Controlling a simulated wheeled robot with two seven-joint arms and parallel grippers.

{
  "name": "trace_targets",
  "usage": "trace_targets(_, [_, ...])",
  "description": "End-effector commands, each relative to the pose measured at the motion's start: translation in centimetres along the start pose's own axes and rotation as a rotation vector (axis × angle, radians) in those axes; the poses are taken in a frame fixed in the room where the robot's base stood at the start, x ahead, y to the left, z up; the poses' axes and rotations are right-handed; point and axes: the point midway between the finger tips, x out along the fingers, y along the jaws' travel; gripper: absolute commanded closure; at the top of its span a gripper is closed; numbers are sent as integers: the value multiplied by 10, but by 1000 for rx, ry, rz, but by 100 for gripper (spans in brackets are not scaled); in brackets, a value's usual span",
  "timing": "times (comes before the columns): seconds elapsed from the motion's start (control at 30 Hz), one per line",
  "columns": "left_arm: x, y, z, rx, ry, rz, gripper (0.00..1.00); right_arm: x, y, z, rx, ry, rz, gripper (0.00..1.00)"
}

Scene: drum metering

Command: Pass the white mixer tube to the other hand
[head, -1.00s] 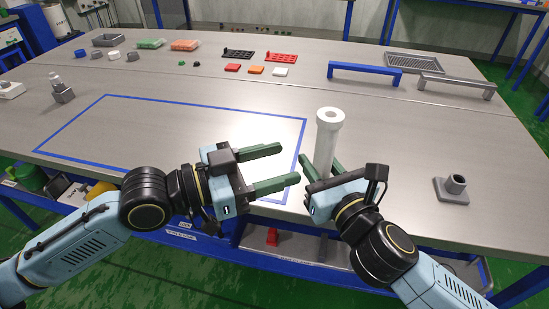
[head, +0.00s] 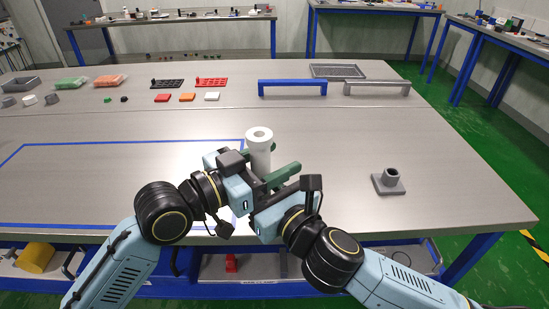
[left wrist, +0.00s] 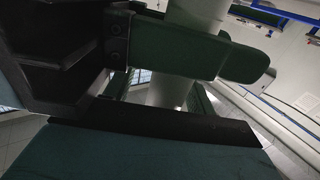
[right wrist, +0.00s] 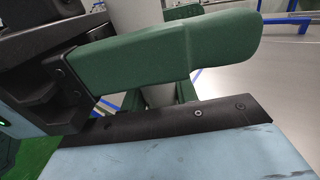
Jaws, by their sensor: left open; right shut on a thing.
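The white mixer tube (head: 259,146) stands upright, its wide open top showing above both grippers in the head view. My right gripper (head: 262,188) is shut on the tube's lower part; its fingers are mostly hidden in the head view. My left gripper (head: 286,177) is open at the tube, just above the right one, with its green fingers reaching past the tube to the right. In the left wrist view the tube (left wrist: 168,89) passes behind a green finger, close to it. In the right wrist view a green finger hides most of the tube (right wrist: 160,95).
A grey socket on a square base (head: 390,181) stands on the table to the right. A blue handle bar (head: 292,89) and a grey one (head: 377,88) stand behind. A blue outlined area (head: 100,145) lies left. The table between is clear.

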Motion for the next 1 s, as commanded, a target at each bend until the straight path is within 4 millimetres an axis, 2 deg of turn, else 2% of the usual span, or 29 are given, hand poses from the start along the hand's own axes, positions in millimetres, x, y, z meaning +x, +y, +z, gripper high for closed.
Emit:
trace_targets(0.33, [4,0,0,0,0,1,45,0,0,1,0,-1,0,96])
trace_targets(0.73, [4,2,0,-2,0,5,96,0,0,1,0,-1,-1,96])
trace_targets(0.77, [4,2,-1,-2,2,5,96,0,0,1,0,-1,-1,67])
trace_targets(0.93, [4,2,-1,-1,2,4,96,0,0,0,0,-1,-1,45])
trace_targets(1.0, [4,1,-1,-1,2,3,96,0,0,0,0,0,0,45])
